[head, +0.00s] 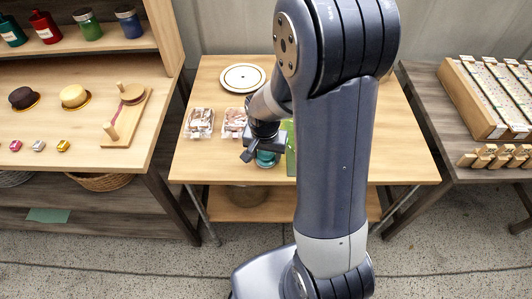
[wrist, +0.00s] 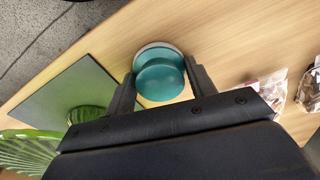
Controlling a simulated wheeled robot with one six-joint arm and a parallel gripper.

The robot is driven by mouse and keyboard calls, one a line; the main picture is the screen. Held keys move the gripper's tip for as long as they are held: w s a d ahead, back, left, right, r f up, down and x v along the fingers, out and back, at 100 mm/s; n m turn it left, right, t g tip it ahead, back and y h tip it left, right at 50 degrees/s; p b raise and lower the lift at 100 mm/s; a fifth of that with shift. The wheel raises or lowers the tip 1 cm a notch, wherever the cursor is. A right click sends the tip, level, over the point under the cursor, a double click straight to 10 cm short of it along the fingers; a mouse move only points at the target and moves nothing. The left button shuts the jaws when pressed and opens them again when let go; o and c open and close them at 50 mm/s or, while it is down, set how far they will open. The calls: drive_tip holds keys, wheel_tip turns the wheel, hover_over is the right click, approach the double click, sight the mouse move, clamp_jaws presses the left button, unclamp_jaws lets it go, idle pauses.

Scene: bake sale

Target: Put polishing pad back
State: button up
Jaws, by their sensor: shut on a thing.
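A round teal pad with a pale rim, which looks like the polishing pad (wrist: 160,80), sits between the two fingers of my gripper (wrist: 157,74) in the wrist view. My gripper is shut on it. In the head view the teal pad (head: 266,158) shows partly below my gripper (head: 258,155), low over the front of the middle table (head: 225,170). I cannot tell whether it touches the table. On the left table, a wooden board with upright pegs (head: 122,122) carries a round brown disc (head: 133,94).
A green flat piece (head: 291,155) lies right of my gripper, partly hidden by my arm. Two clear packs (head: 200,123) (head: 235,122) and a white plate (head: 242,78) are on the middle table. Hats (head: 75,96) and small coloured blocks (head: 63,146) are on the left table.

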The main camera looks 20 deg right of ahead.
sight(265, 157)
drive_tip(key=shift+f, duration=0.1)
drive_tip(key=o, duration=0.7)
drive_tip(key=shift+c, duration=0.2)
wheel_tip(265, 157, up, 12)
drive_tip(key=s+p, duration=0.1)
drive_tip(key=shift+s+a+p, duration=0.15)
drive_tip(key=shift+a+p, duration=0.15)
drive_tip(key=shift+a, duration=0.05)
